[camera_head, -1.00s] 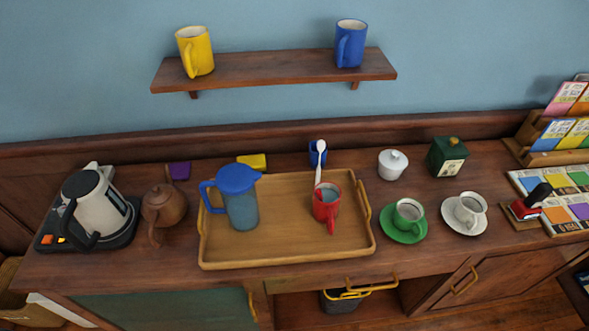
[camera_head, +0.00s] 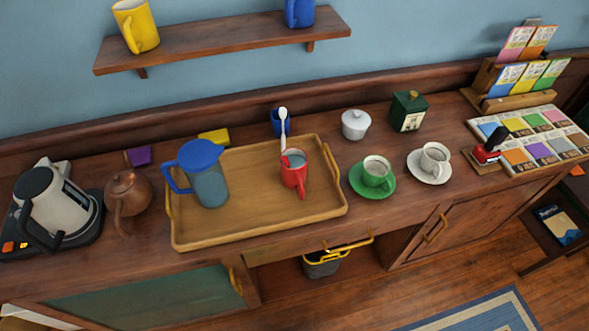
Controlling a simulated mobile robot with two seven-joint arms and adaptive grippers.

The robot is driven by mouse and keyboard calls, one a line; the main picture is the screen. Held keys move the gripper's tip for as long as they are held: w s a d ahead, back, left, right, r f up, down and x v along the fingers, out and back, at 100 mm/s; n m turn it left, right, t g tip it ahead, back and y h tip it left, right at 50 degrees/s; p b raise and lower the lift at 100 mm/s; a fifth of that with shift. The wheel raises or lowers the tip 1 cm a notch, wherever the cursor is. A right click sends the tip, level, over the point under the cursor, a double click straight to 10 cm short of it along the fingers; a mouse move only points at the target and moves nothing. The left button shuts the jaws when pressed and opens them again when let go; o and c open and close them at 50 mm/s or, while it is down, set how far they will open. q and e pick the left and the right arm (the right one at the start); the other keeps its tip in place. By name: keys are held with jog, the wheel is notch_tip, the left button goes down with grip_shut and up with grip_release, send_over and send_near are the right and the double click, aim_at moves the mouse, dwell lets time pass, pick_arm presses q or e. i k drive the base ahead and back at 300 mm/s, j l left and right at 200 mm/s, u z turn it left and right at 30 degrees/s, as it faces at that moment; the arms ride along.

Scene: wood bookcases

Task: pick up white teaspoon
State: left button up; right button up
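A white teaspoon (camera_head: 283,127) stands upright in the red mug (camera_head: 293,178), with its bowl end up and its lower end hidden inside the mug. The mug stands on the right part of the wooden tray (camera_head: 205,237), its handle toward me. Neither of my grippers shows in the head view.
A blue-lidded jug (camera_head: 205,180) stands on the tray left of the mug. A green cup and saucer (camera_head: 376,177) and a white cup (camera_head: 434,161) are to the right. A kettle (camera_head: 57,212) and brown teapot (camera_head: 127,193) stand left.

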aim_at(283, 132)
jog(key=k+l+z, duration=0.15)
jog(key=l+z, duration=0.2)
jog(key=l, duration=1)
jog(key=l+z, duration=0.35)
jog(key=l, duration=1)
jog(key=i, duration=0.05)
